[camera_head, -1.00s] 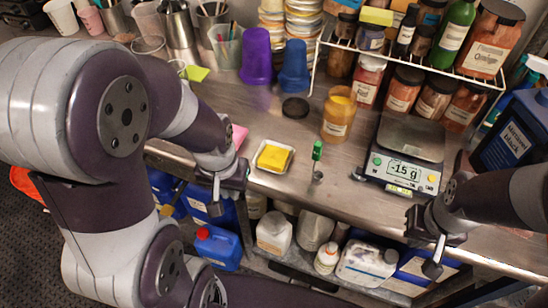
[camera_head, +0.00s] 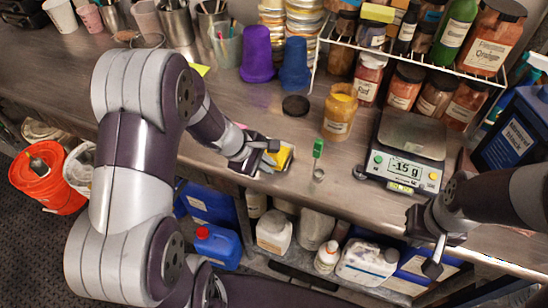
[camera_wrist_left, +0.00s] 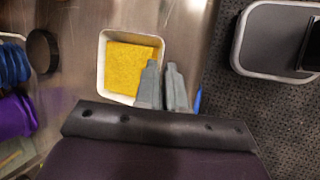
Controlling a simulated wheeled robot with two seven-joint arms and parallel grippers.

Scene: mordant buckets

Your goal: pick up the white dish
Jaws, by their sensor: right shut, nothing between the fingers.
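The white dish (camera_wrist_left: 102,68) holds a yellow sponge-like block (camera_wrist_left: 130,68) and lies flat near the front edge of the metal bench. In the head view, its right rim (camera_head: 292,153) shows beyond my left gripper (camera_head: 266,153), which hides its left part. In the left wrist view, my left gripper's two grey fingers (camera_wrist_left: 163,85) are close together with a narrow gap, at the dish's right rim. I cannot tell whether the rim is between them. My right gripper (camera_head: 436,252) is shut and empty, in front of the scale.
A small green-topped item (camera_head: 318,150) stands right of the dish. An amber jar (camera_head: 339,115) and a black lid (camera_head: 295,106) are behind it. A scale (camera_head: 405,150) stands further right. Purple (camera_head: 257,55) and blue cups (camera_head: 295,65) stand at the back.

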